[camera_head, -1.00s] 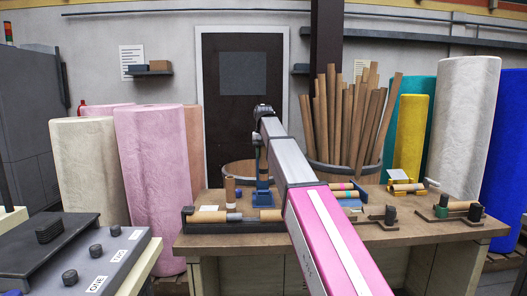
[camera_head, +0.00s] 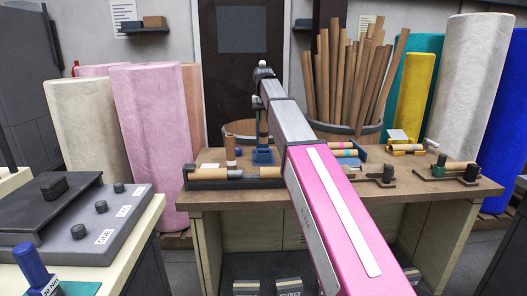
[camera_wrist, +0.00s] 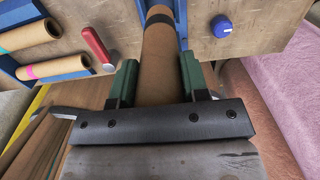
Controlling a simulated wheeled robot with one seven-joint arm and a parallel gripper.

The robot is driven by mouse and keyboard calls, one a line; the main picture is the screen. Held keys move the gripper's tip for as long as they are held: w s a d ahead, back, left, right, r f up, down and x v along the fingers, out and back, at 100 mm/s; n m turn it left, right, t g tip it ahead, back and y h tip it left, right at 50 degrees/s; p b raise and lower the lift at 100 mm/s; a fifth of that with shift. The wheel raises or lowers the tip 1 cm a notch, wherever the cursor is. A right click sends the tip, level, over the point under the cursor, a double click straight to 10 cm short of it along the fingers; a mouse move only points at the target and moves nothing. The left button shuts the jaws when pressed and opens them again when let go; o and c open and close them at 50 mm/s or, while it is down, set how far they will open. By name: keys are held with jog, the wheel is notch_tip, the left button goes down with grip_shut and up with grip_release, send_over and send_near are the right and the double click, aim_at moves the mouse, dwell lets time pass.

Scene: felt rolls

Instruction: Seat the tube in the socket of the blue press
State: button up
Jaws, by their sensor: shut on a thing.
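A brown cardboard tube (camera_wrist: 159,45) with a dark band near its far end is in the wrist view. My gripper (camera_wrist: 159,76) is shut on it, with one green finger on each side. The blue press (camera_wrist: 181,12) shows as blue strips beside the tube's far end. I cannot tell whether that end is in the socket. In the head view the blue press (camera_head: 263,155) stands on the wooden table, partly behind my arm. The gripper and held tube cannot be made out there.
In the wrist view, a blue rack (camera_wrist: 10,70) with banded tubes, a red handle (camera_wrist: 97,45) and a blue knob (camera_wrist: 221,26) are nearby.

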aim_at(264, 137)
jog(key=shift+f, duration=4.55)
dwell(2.9)
jog(key=o, duration=1.1)
